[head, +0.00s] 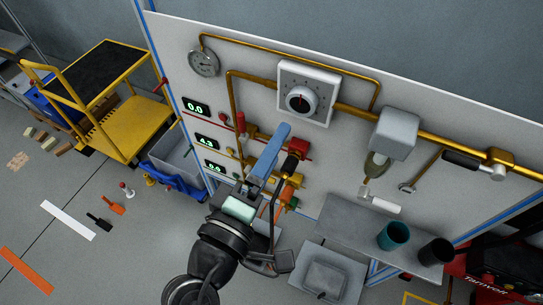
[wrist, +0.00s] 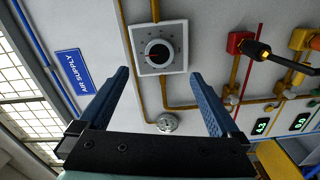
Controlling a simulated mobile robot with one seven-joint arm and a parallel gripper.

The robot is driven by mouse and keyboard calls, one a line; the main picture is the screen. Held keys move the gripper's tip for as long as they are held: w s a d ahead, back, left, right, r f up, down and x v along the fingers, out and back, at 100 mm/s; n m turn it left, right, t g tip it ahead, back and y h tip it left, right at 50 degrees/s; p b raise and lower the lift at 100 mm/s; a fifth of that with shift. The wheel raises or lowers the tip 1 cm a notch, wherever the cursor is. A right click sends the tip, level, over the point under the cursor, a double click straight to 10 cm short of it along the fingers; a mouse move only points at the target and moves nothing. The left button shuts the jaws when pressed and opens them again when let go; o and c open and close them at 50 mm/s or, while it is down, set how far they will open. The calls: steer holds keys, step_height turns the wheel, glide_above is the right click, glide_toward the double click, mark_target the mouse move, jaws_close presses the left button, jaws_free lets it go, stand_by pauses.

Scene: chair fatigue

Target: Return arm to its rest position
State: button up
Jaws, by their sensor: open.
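My gripper (head: 283,130) is raised in front of the white wall panel (head: 262,62), with my black arm reaching up from the bottom of the head view. In the wrist view, my gripper (wrist: 160,73) has its two blue fingers wide apart with nothing between them. The dial box with a black knob (wrist: 159,52) shows beyond and between the fingertips, apart from them. The same dial box (head: 306,96) is above and right of my gripper in the head view. My arm and gripper hide part of the valves behind them.
Red and yellow valves (head: 295,148) and a lever (wrist: 283,58) stick out beside my gripper. A grey shelf (head: 345,222) holds two dark cups (head: 393,236). A yellow cart (head: 125,125) and a grey bin (head: 180,162) stand left. Floor at lower left has small loose items.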

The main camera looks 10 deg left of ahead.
steer(key=shift+s+a, duration=0.1)
steer(key=shift+s, duration=0.05)
stand_by(0.4)
steer(key=w+d+r+m+t+y, duration=0.1)
steer(key=w+r+m+t, duration=0.2)
steer(key=r, duration=0.7)
steer(key=w+d+r+m, duration=0.25)
steer(key=r+m, duration=0.25)
steer(key=r, duration=0.4)
steer(key=s+r+m+t+y, duration=0.2)
steer(key=s+r+t, duration=0.1)
steer(key=r, duration=0.8)
steer(key=s+r+m+t+y, duration=0.2)
steer(key=s+r+t, duration=0.2)
steer(key=r, duration=0.8)
steer(key=shift+s+d+y, duration=0.15)
steer(key=shift+s+y, duration=0.15)
steer(key=shift+s, duration=0.25)
steer(key=shift+f, duration=0.1)
